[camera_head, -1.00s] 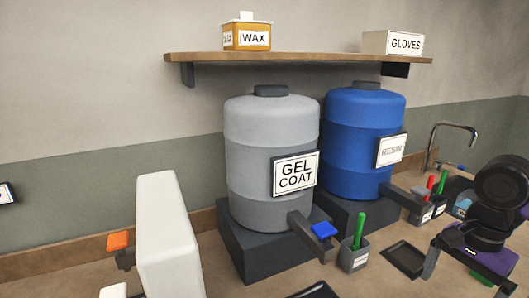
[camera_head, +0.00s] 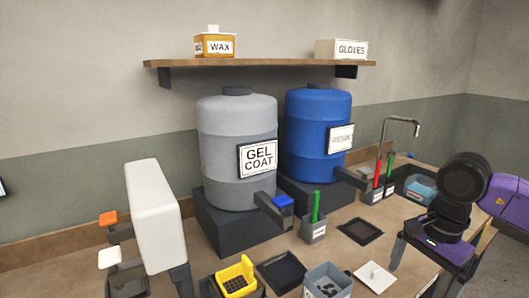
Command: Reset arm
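My arm comes in from the right with purple and black links. My gripper (camera_head: 431,268) hangs over the right end of the bench, with its dark fingers apart and nothing seen between them.
A grey gel coat drum (camera_head: 238,130) and a blue resin drum (camera_head: 315,115) stand on dark blocks at the back. A shelf (camera_head: 270,62) is above them. A yellow open box (camera_head: 238,277), grey bin (camera_head: 327,281), dark trays and a tap (camera_head: 402,121) share the bench.

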